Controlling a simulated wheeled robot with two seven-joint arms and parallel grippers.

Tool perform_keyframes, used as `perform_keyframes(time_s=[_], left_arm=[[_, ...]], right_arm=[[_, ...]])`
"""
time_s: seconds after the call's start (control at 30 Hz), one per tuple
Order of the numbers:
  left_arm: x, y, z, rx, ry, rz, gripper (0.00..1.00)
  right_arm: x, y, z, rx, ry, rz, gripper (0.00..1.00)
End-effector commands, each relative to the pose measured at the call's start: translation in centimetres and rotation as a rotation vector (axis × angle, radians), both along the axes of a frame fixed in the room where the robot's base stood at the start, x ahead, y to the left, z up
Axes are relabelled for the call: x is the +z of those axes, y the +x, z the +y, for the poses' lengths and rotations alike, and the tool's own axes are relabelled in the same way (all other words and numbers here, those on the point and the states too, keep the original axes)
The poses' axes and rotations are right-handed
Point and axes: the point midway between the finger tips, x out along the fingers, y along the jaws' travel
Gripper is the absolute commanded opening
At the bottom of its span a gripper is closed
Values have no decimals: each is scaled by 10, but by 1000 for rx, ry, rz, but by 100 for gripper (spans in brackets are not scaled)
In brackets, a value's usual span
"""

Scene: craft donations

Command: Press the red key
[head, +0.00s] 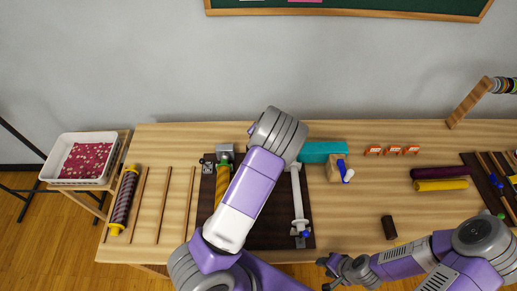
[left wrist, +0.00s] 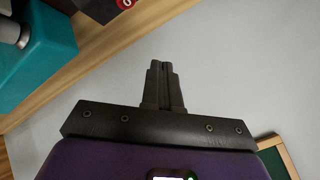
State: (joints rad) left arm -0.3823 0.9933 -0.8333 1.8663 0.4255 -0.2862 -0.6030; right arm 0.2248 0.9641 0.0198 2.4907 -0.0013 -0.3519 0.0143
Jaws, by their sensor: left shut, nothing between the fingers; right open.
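I cannot make out a red key for certain. Small orange-red and white tags (head: 392,150) stand in a row at the back of the table, right of a teal block (head: 318,152). In the left wrist view, part of a red round mark (left wrist: 125,3) on a dark surface shows at the top edge, near the teal block (left wrist: 38,55). My left gripper (left wrist: 163,68) is shut and empty, apart from these things. It is hidden behind my left arm in the head view. My right gripper (head: 325,273) is open and empty at the table's front edge.
A dark mat (head: 265,234) with rolls and tools lies under my left arm. A wooden block (head: 335,170) with a blue-and-white piece, a dark cylinder (head: 389,227) and coloured rolls (head: 440,185) lie to the right. Several thin rods (head: 165,205) and a white tray (head: 60,180) are left.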

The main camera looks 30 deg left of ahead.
Motion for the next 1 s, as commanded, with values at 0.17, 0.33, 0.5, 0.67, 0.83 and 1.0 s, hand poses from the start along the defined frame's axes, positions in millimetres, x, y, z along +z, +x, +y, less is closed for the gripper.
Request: perform_keyframes(time_s=[0.17, 0.33, 0.5, 0.67, 0.83, 1.0], left_arm=[[-31, 0, 0, 1, -1, 2, 0], [-55, 0, 0, -1, 0, 2, 0], [-69, 0, 0, -1, 1, 0, 0], [-70, 0, 0, 0, 0, 0, 0], [-69, 0, 0, 0, 0, 0, 0], [-70, 0, 0, 0, 0, 0, 0]], right_arm=[[-25, 0, 0, 0, 0, 0, 43], [-44, 0, 0, 0, 0, 0, 43], [-55, 0, 0, 0, 0, 0, 43], [-56, 0, 0, 0, 0, 0, 43], [-55, 0, 0, 0, 0, 0, 43], [-55, 0, 0, 0, 0, 0, 43]])
